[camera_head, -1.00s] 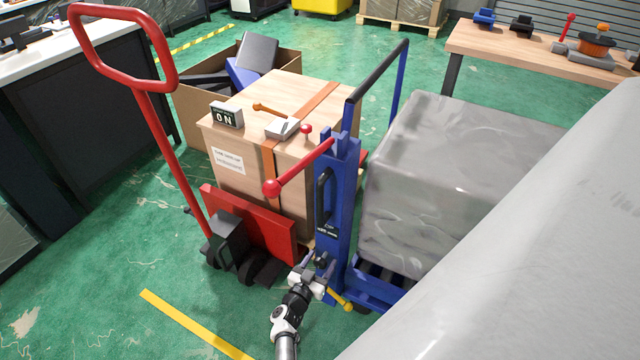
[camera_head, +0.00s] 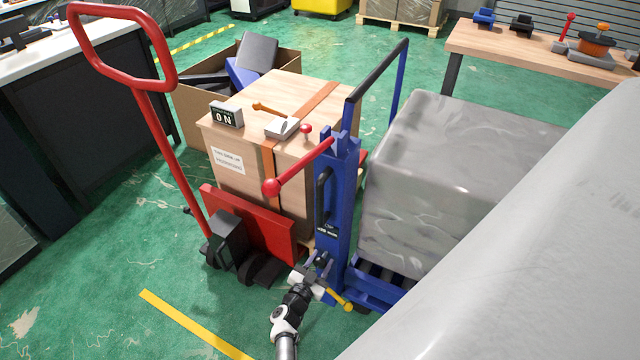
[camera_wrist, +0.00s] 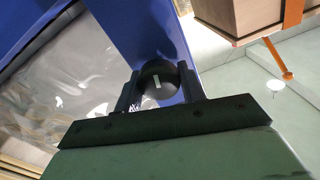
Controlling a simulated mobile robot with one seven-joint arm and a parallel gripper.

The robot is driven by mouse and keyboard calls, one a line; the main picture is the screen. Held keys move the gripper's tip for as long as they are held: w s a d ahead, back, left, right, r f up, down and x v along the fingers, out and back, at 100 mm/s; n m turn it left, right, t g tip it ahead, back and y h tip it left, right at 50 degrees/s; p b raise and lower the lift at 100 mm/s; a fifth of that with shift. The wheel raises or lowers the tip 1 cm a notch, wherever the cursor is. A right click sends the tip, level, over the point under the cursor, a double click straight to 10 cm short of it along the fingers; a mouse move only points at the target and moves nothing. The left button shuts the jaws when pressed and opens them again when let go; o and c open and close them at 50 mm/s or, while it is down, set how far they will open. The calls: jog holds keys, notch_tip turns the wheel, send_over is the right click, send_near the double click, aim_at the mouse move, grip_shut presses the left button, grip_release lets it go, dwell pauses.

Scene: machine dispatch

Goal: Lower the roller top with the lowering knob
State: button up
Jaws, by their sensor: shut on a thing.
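The lowering knob (camera_wrist: 158,82) is a round black knob with a white mark, on the blue post of the lift cart. In the wrist view my gripper (camera_wrist: 160,92) has one finger on each side of it and is shut on it. The white mark stands tilted slightly right of upright there. In the head view my gripper (camera_head: 318,268) is at the lower front of the blue post (camera_head: 337,215), and the knob is mostly hidden. The roller top (camera_head: 375,272) shows as dark rollers in a blue frame beneath a grey wrapped load (camera_head: 450,180).
A red lever (camera_head: 300,168) sticks out from the post above my gripper. A yellow-ended pedal (camera_head: 340,299) lies just right of it. A red pallet truck (camera_head: 250,230) with a wooden crate (camera_head: 235,165) stands left. Green floor is free at lower left.

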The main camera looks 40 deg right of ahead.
jog(key=m, duration=0.3)
jog(key=shift+s+f+m+b, duration=0.1)
jog(key=shift+m+b, duration=0.25)
jog(key=shift+m, duration=0.05)
jog(key=m+b, duration=0.1)
jog(key=m, duration=0.2)
jog(key=shift+m, duration=0.3)
jog(key=m+b, duration=0.2)
jog(key=m, duration=0.4)
jog(key=shift+s+f, duration=0.1)
jog(key=shift+f, duration=0.05)
jog(key=shift+m, duration=0.3)
jog(key=o, duration=1)
jog(key=shift+c, duration=0.2)
jog(key=p+v, duration=0.5)
jog(key=v, duration=0.8)
jog(key=shift+s+a+p, duration=0.2)
jog(key=shift+a+p, duration=0.15)
jog(key=shift+p, duration=0.05)
